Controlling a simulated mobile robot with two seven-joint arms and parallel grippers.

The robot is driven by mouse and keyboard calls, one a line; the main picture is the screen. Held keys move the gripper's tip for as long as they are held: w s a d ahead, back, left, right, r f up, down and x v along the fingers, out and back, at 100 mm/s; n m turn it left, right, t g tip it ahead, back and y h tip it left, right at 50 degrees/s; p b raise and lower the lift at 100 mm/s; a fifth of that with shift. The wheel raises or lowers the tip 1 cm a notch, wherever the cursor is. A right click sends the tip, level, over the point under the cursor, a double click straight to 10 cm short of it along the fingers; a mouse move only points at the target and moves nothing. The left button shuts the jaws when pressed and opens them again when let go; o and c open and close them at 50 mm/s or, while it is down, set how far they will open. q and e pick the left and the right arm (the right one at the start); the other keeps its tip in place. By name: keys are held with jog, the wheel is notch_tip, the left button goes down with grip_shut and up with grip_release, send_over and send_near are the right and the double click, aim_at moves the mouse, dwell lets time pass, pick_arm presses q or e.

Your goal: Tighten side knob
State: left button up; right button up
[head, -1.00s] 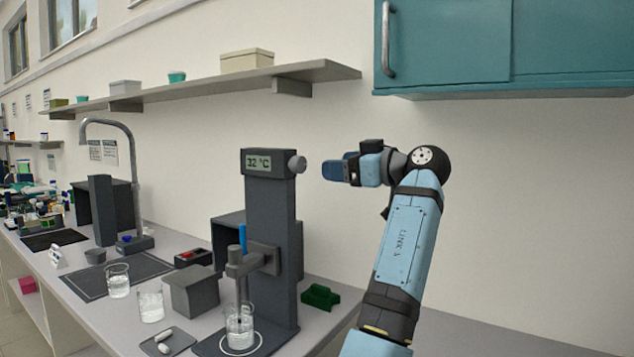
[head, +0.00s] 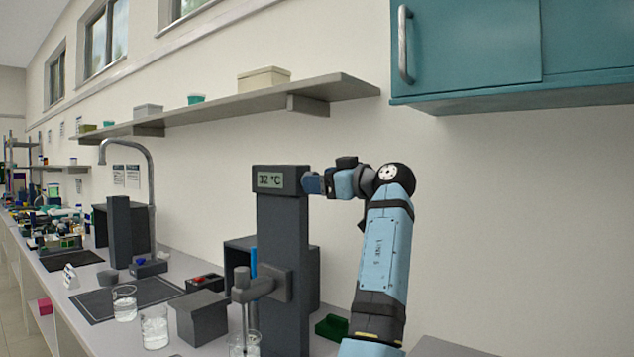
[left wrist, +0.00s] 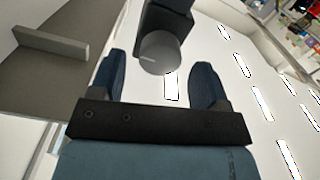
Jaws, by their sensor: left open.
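The dark grey stand (head: 283,225) has a head box with a display (head: 270,180) reading 32 °C. In the left wrist view the round grey side knob (left wrist: 160,52) shows on the end of the dark head box (left wrist: 165,15). The two blue fingers are open on either side of it, with gaps between them and the knob. The right gripper is not in view.
A grey box (head: 202,318) and beakers stand to the left. A shelf (head: 230,107) and a teal cabinet (head: 465,50) hang above.

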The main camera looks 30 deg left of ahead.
pick_arm(q)
jog(key=shift+w+a, duration=0.1)
jog(key=shift+a, duration=0.75)
jog(key=shift+c, duration=0.4)
